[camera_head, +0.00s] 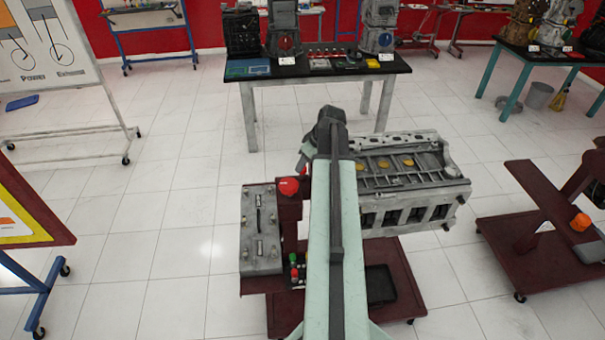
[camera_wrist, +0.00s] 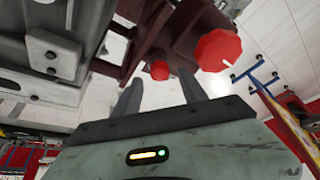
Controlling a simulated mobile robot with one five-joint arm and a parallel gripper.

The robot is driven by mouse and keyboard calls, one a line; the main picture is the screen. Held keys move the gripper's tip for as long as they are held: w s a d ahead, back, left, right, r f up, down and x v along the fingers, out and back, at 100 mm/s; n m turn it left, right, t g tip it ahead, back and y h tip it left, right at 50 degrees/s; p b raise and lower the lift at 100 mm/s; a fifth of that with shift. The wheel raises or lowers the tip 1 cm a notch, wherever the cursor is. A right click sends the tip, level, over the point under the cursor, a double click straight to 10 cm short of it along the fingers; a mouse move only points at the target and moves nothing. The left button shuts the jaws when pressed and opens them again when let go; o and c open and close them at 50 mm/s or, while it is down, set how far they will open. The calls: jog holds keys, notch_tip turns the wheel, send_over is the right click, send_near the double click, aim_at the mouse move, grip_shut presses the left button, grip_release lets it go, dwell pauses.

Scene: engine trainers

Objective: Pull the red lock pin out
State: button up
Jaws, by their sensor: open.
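In the wrist view my gripper (camera_wrist: 160,78) is open. A small red round-headed piece (camera_wrist: 160,70), which looks like the lock pin, shows between and beyond the fingertips. I cannot tell whether either finger touches it. A larger red faceted knob (camera_wrist: 217,50) is to its right, on a dark red bracket (camera_wrist: 190,20). In the head view a red knob (camera_head: 288,187) shows on the dark red stand, left of my arm; I cannot tell which of the two it is. The grey engine block (camera_head: 415,185) is right of my arm.
A grey panel box (camera_head: 260,235) and a small box with coloured buttons (camera_head: 296,268) are left of my arm. A black-topped table (camera_head: 320,72) stands behind the engine. Another dark red stand (camera_head: 540,265) is at right.

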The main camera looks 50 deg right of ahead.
jog(key=b+x, duration=0.1)
jog(key=x, duration=0.1)
jog(key=shift+f, duration=0.3)
jog(key=shift+r, duration=0.1)
grip_shut()
dwell(1.0)
